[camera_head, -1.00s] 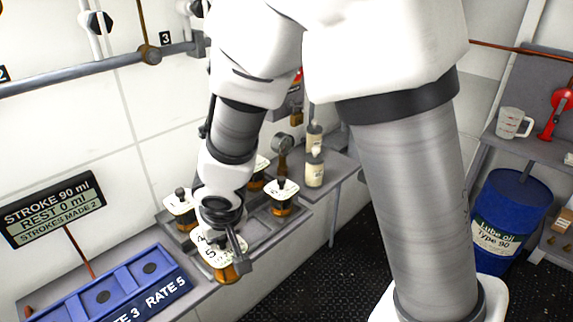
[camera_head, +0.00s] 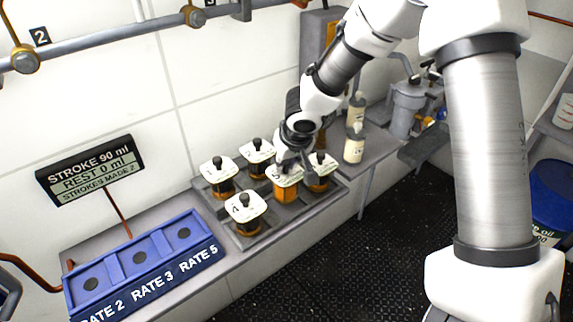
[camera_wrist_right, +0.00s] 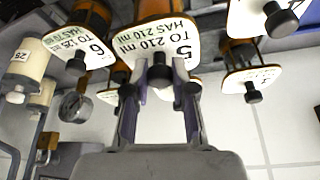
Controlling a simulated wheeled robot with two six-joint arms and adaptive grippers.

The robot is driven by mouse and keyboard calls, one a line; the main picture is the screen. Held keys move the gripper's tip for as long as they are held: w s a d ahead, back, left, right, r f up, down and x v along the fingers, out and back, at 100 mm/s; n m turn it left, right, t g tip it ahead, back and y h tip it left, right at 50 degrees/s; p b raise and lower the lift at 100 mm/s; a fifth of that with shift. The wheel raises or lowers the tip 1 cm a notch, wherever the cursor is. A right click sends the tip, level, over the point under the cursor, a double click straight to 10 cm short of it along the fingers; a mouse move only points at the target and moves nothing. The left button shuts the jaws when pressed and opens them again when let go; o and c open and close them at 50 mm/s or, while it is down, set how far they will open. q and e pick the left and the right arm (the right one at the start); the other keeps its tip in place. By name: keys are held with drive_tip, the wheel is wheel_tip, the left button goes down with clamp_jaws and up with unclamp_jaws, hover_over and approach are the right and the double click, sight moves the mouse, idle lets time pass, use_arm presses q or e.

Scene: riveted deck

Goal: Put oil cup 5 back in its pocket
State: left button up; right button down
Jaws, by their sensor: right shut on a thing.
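Oil cup 5 (camera_head: 287,189) is an amber cup with a cream square label plate and a dark knob. My right gripper (camera_head: 291,168) is shut on its top and holds it upright over the oil cup tray (camera_head: 272,229), between cup 4 (camera_head: 245,208) and cup 6 (camera_head: 319,168). I cannot tell whether its base is in a pocket or just above one; the pocket is hidden. In the right wrist view the fingers (camera_wrist_right: 160,85) close round the knob below the label "5, TO 210 ml, HAS 210 ml" (camera_wrist_right: 160,45). My left gripper is not in view.
Cup 2 (camera_head: 256,152) and another cup (camera_head: 222,176) stand in the tray's back row. Cup 6 is very close to the gripper. Cream bottles (camera_head: 354,143) stand to the right. A blue rate block (camera_head: 142,262) and a stroke display (camera_head: 91,172) are left.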

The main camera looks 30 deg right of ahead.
sight(286, 174)
wheel_tip(286, 174, down, 3)
drive_tip(key=shift+f+b, duration=0.15)
drive_tip(key=shift+b, duration=0.5)
drive_tip(key=shift+w, duration=0.1)
drive_tip(key=shift+f, duration=0.2)
drive_tip(key=c, duration=1)
unclamp_jaws()
drive_tip(key=shift+a, duration=0.1)
drive_tip(key=shift+o, duration=0.2)
